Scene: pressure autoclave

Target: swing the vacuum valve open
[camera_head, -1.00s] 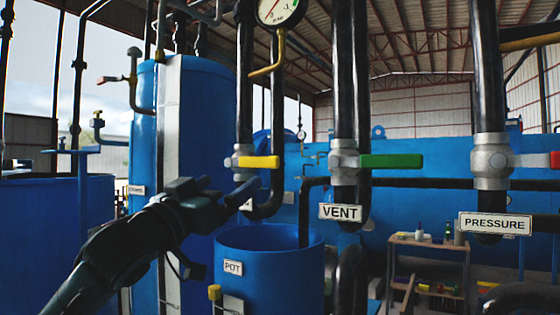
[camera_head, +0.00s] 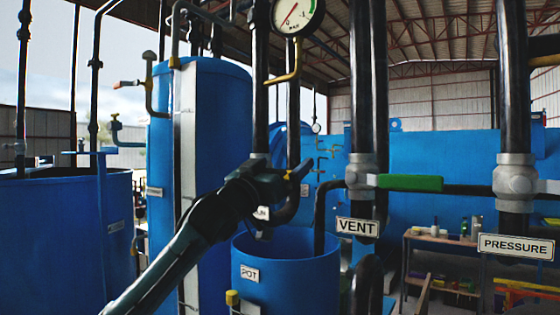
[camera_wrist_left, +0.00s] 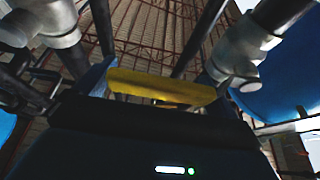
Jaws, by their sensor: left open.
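The vacuum valve's yellow handle (camera_wrist_left: 160,88) shows in the left wrist view, lying across the space between my left gripper's two blue fingers. In the head view my left gripper (camera_head: 292,180) is at the vacuum valve on the left black pipe and hides the handle. Only a little of the grey valve body shows above the gripper there. The gripper is open, with the handle between its fingers; I cannot tell whether they touch it. The label (camera_head: 261,213) below is partly covered by my arm. My right gripper is not in view.
To the right are the vent valve's green handle (camera_head: 408,183) and the grey pressure valve (camera_head: 515,182). A blue pot (camera_head: 285,272) stands below my gripper. A gauge (camera_head: 297,14) hangs above. Black vertical pipes stand close by.

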